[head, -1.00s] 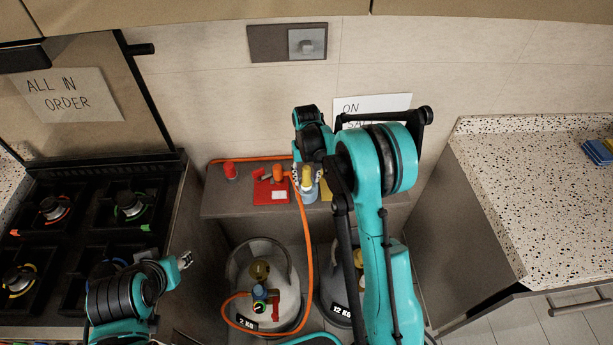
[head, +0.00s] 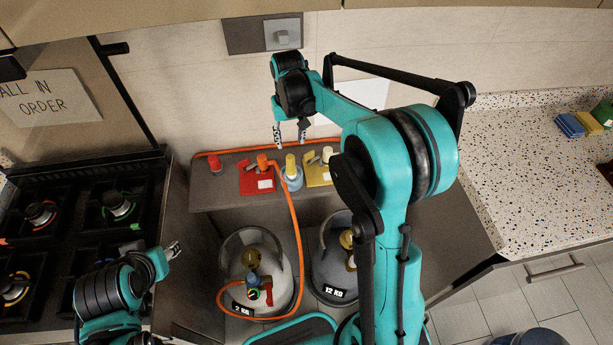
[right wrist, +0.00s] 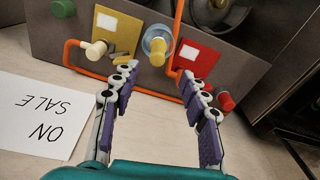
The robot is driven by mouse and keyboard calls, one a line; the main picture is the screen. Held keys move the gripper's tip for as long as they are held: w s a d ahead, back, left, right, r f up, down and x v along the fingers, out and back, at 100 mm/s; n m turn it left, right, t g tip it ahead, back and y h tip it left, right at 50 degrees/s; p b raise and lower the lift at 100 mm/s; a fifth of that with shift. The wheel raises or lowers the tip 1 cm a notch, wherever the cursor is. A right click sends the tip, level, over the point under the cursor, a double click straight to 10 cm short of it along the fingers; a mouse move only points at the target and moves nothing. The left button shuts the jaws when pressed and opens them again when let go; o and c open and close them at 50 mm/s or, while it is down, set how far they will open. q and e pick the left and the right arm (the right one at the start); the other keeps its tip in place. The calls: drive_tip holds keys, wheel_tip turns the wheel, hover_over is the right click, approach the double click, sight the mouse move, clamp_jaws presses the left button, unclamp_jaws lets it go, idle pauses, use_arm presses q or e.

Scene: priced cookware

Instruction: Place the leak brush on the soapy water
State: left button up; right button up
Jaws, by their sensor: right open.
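The leak brush (head: 291,163), with its yellow handle up, stands in the small pale-blue cup of soapy water (head: 293,181) on the low shelf. In the right wrist view the yellow handle (right wrist: 157,50) rises from the round cup (right wrist: 152,36); its lower end inside is hidden. My right gripper (head: 290,134) is open and empty, above and behind the cup, apart from the brush. In the right wrist view its two fingers (right wrist: 160,82) are spread, with the handle showing beyond and between them. My left gripper (head: 173,250) is near the stove; its jaws are too small to read.
The shelf (head: 220,192) also bears a red card (head: 250,183), a yellow card (head: 316,177) and a red-topped piece (head: 215,162). An orange hose (head: 297,235) runs across it to a gas cylinder (head: 277,293). The right counter (head: 510,165) is mostly clear.

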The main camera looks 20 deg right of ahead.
drive_tip(key=s+a+r+t, duration=0.1)
drive_tip(key=s+r+t, duration=0.15)
drive_tip(key=s, duration=0.35)
drive_tip(key=s+a+r+t, duration=0.1)
drive_tip(key=s+r, duration=0.3)
drive_tip(key=s, duration=0.3)
drive_tip(key=s+f+n+t, duration=0.1)
drive_tip(key=s+f+t, duration=0.1)
drive_tip(key=s, duration=0.9)
drive_tip(key=shift+a+f+t, duration=0.2)
drive_tip(key=shift+t, duration=0.25)
drive_tip(key=shift+s, duration=0.1)
